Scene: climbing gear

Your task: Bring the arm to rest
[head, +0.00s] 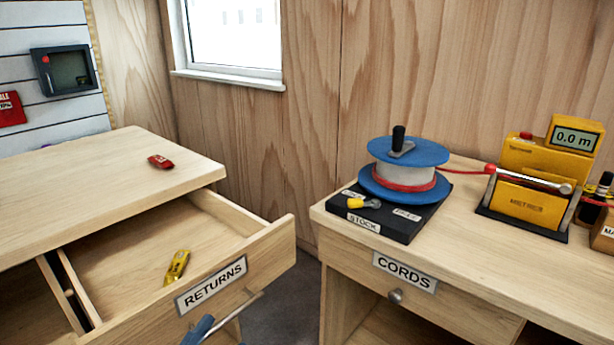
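The RETURNS drawer (250,265) of the left bench is pulled open. A yellow tool (177,267) lies inside it. A grey bar handle (238,312) is on its front. A blue piece (198,330) shows by the handle at the bottom edge; I cannot tell what it belongs to.
A red item (160,161) lies on the left bench top (75,190). On the right bench, a blue-flanged spool (408,165) stands on the black STOCK base (385,222), its red cord running to the yellow meter (530,200). The CORDS drawer (420,290) is shut. A gap separates the benches.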

